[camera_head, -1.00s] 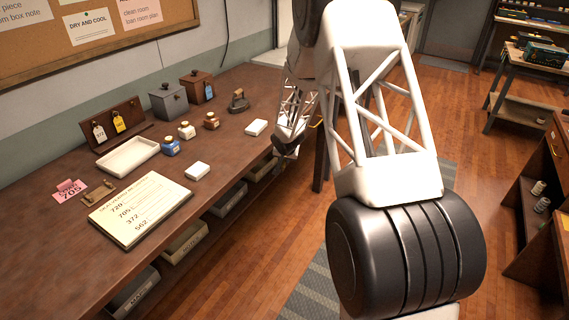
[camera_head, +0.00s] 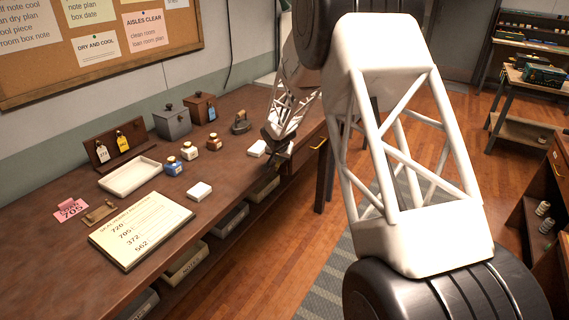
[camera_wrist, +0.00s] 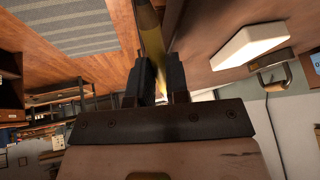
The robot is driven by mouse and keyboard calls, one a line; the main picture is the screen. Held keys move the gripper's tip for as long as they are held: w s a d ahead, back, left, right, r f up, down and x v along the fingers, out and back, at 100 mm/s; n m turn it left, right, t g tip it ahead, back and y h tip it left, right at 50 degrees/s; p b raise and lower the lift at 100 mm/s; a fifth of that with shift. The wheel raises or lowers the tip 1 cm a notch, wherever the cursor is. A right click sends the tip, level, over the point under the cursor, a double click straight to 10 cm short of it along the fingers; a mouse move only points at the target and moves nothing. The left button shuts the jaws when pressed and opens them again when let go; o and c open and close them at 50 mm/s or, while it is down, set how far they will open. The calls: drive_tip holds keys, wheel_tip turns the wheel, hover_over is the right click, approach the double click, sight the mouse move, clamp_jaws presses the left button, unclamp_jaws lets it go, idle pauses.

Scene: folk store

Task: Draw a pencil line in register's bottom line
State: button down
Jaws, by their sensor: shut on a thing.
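The register (camera_head: 165,222) is a cream sheet on a board on the left of the table, with written lines 720, 705, 372 and 562; 562 is the bottom one. My gripper (camera_head: 276,150) is at the table's front edge, to the right of the register and well apart from it. In the wrist view my gripper (camera_wrist: 160,85) is shut on a yellowish pencil (camera_wrist: 150,32), which sticks out between the dark fingers. The pencil cannot be made out in the head view.
A white block (camera_head: 257,148) lies close to my gripper; another white block (camera_head: 199,191) lies near the register.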

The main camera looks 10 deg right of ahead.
drive_tip(key=a+r, duration=0.1)
drive_tip(key=a, duration=0.2)
drive_tip(key=s+a+r, duration=0.1)
drive_tip(key=a+r, duration=0.3)
drive_tip(key=a, duration=0.1)
drive_tip(key=shift+s+a+r, duration=0.1)
drive_tip(key=shift+s+a, duration=0.25)
drive_tip(key=s+a+r+n+y, duration=0.1)
drive_tip(key=s+a+n, duration=0.1)
drive_tip(key=s+a, duration=0.6)
drive_tip(key=s+a+r+n+y, duration=0.1)
drive_tip(key=s+a, duration=0.7)
drive_tip(key=a, duration=0.8)
drive_tip(key=s+a+r+n+y, duration=0.1)
drive_tip(key=s+a+r+n, duration=0.1)
drive_tip(key=s+a, duration=0.7)
drive_tip(key=a+n, duration=0.1)
drive_tip(key=a, duration=0.2)
drive_tip(key=shift+a+n, duration=0.25)
drive_tip(key=shift+n, duration=0.05)
drive_tip(key=shift+s+f, duration=0.1)
drive_tip(key=shift+f, duration=0.1)
drive_tip(key=shift+f, duration=2.25)
drive_tip(key=shift+w+d, duration=4.15)
drive_tip(key=shift+f, duration=0.2)
